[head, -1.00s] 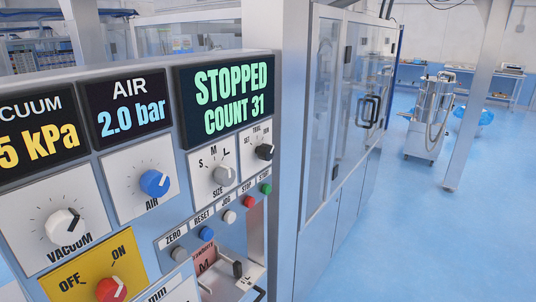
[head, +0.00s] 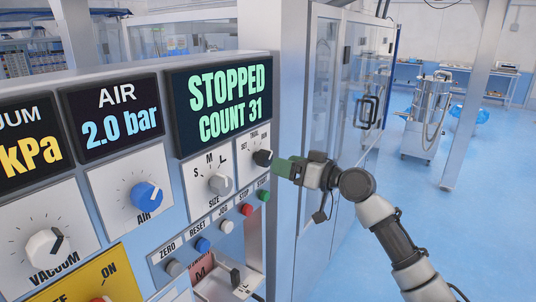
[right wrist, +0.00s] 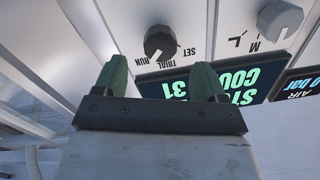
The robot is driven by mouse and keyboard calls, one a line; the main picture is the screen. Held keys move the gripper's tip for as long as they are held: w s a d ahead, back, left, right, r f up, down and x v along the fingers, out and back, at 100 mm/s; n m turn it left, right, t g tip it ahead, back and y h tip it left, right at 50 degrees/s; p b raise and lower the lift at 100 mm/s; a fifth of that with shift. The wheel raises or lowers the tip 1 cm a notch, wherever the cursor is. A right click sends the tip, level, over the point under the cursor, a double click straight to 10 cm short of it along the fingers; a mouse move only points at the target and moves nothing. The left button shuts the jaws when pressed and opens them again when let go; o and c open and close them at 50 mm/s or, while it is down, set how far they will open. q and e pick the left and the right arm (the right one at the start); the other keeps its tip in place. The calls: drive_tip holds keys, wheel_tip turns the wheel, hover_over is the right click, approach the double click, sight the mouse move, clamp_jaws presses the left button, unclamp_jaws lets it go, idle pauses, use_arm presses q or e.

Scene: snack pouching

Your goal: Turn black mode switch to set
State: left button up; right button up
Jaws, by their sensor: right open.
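The black mode switch (head: 262,158) is a round knob at the upper right of the panel, below the green display. Its labels read SET, TRIAL and RUN. In the right wrist view the knob (right wrist: 165,42) appears upside down, and its pale mark seems to lie on the RUN side. My right gripper (head: 284,168) has green fingers and is just right of the switch in the head view. In the right wrist view the gripper (right wrist: 160,70) is open and empty, with the knob ahead between its fingers and apart from them. My left gripper is not in view.
The white size knob (head: 220,184) sits left of the switch. The green start button (head: 263,195) and red stop button (head: 246,209) are below. The display (head: 225,103) reads STOPPED, COUNT 31. A tall glass-doored cabinet (head: 340,100) stands behind; blue floor is open at right.

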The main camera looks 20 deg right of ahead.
sight(269, 160)
drive_tip(key=p+x, duration=0.1)
drive_tip(key=x, duration=0.3)
drive_tip(key=shift+w+a+r, duration=0.1)
drive_tip(key=shift+w+a, duration=0.15)
drive_tip(key=shift+w+a+p, duration=0.3)
drive_tip(key=shift+w+a, duration=0.1)
drive_tip(key=shift+w, duration=0.1)
